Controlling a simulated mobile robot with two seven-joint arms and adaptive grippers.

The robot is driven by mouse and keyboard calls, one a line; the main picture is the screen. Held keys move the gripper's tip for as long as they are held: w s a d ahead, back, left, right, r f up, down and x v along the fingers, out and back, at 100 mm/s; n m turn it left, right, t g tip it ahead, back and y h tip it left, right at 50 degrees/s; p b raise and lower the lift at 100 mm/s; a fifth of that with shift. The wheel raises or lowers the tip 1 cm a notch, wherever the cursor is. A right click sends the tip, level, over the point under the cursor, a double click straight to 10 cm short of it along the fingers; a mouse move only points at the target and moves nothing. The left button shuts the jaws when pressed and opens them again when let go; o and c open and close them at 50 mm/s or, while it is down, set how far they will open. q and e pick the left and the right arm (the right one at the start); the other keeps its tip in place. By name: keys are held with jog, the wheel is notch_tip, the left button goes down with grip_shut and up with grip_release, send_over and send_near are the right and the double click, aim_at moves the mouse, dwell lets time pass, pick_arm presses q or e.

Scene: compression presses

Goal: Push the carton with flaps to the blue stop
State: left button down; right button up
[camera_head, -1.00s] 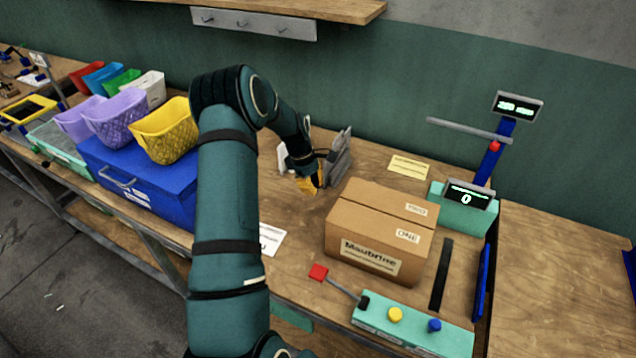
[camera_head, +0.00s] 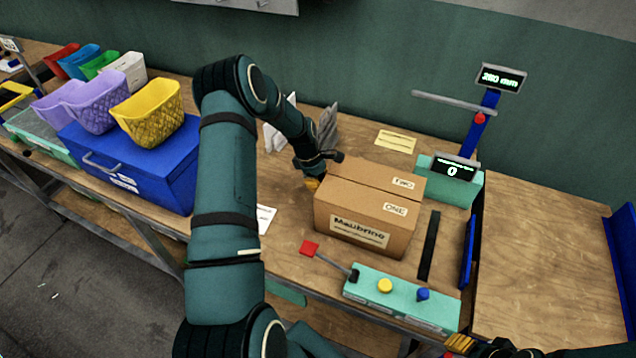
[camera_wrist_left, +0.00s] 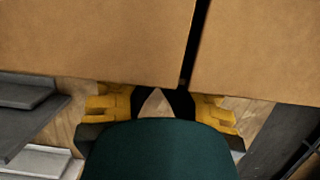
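The brown carton (camera_head: 366,210) stands on the table, its top flaps closed with a dark seam between them, visible in the left wrist view (camera_wrist_left: 100,40). My left gripper (camera_head: 312,183) is at the carton's left side, close to or touching it; contact is unclear. In the left wrist view the yellow fingers (camera_wrist_left: 160,105) are spread with nothing between them. An upright blue plate (camera_head: 468,250) stands right of the carton, beyond a black strip (camera_head: 429,245), with a gap between. My right gripper (camera_head: 480,345) shows only partly at the bottom edge; its fingers are unclear.
A green control box (camera_head: 400,300) with yellow and blue buttons and a red-tipped lever (camera_head: 310,248) lies in front of the carton. A display post (camera_head: 485,120) stands behind. Another blue panel (camera_head: 622,260) is at far right. Bins and a blue box (camera_head: 130,165) are left.

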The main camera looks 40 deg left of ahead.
aim_at(359, 182)
pick_arm(q)
jog(key=w+d, duration=0.1)
jog(key=d, duration=0.4)
jog(key=w+d, duration=0.2)
jog(key=d, duration=0.4)
jog(key=w+d, duration=0.2)
jog(key=d, duration=0.3)
jog(key=shift+w+d+b, duration=0.1)
jog(key=shift+d+b, duration=0.15)
jog(key=shift+b, duration=0.1)
jog(key=shift+w+d, duration=0.1)
jog(key=shift+d, duration=0.25)
pick_arm(e)
jog(key=shift+a+f, duration=0.2)
jog(key=shift+f, duration=0.15)
pick_arm(q)
jog(key=shift+d, duration=0.15)
jog(key=shift+a, duration=0.4)
jog(key=a, duration=0.1)
jog(key=a+r, duration=0.1)
jog(key=s+a, duration=0.1)
jog(key=a, duration=0.1)
jog(key=shift+s+r, duration=0.1)
jog(key=shift+r, duration=0.1)
jog(key=v, duration=0.8)
jog(key=shift+s+a+r, duration=0.15)
jog(key=shift+a+r, duration=0.1)
pick_arm(e)
jog(key=shift+a+f, duration=0.1)
jog(key=shift+a, duration=0.3)
